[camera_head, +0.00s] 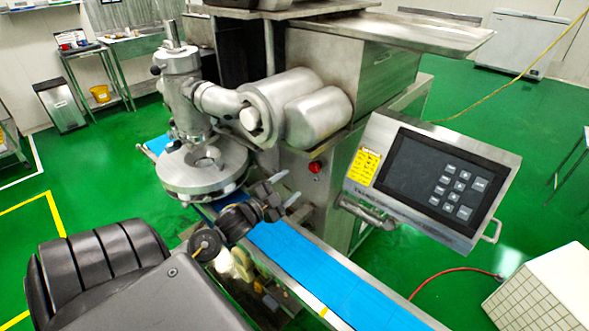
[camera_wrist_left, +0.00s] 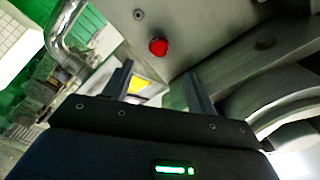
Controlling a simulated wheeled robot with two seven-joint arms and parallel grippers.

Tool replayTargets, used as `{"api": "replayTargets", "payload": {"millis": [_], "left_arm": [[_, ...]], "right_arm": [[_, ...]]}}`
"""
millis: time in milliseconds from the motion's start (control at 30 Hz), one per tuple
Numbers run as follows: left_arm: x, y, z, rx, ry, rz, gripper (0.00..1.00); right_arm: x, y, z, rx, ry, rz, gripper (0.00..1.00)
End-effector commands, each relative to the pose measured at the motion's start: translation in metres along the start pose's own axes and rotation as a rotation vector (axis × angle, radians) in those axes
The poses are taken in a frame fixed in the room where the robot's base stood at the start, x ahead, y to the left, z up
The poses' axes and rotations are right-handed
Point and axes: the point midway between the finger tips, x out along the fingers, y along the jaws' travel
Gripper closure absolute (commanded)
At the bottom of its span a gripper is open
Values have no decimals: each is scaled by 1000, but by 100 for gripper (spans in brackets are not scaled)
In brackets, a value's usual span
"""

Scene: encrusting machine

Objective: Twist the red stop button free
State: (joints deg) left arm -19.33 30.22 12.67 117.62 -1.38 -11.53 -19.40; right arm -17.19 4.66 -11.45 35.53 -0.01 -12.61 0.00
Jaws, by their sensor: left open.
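The red stop button (camera_head: 314,167) is a small round knob on the steel side of the machine, beside the control panel. It also shows in the left wrist view (camera_wrist_left: 158,46) as a red disc on grey metal, beyond my fingertips. My left gripper (camera_head: 285,188) is in front of the machine, above the blue belt, to the lower left of the button in the head view. Its two fingers (camera_wrist_left: 157,74) stand apart, with nothing held between them. A gap shows between the fingers and the button. My right gripper is not in view.
The control panel (camera_head: 437,180) with a dark screen juts out right of the button. The blue conveyor belt (camera_head: 310,265) runs below my left gripper. A round steel head (camera_head: 203,170) stands left of the gripper. A pale perforated box (camera_head: 545,295) stands at the lower right.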

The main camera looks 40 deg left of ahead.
Motion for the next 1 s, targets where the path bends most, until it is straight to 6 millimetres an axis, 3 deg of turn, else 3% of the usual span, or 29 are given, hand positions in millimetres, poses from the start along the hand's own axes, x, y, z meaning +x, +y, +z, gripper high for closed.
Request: {"api": "replayTargets", "payload": {"millis": [367, 467, 600, 800, 1000], "left_arm": [[-1, -1, -1, -6, 1, -8, 43], [0, -12, 0, -53, -10, -61, 43], [-4, -17, 2, -366, -5, -79, 43], [-9, -5, 0, -741, -2, -19, 43], [-9, 0, -2, -877, -3, 3, 43]], "right_arm": [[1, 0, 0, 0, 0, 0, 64], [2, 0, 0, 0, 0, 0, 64], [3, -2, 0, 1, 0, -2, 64], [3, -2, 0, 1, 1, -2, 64], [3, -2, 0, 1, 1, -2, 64]]}}
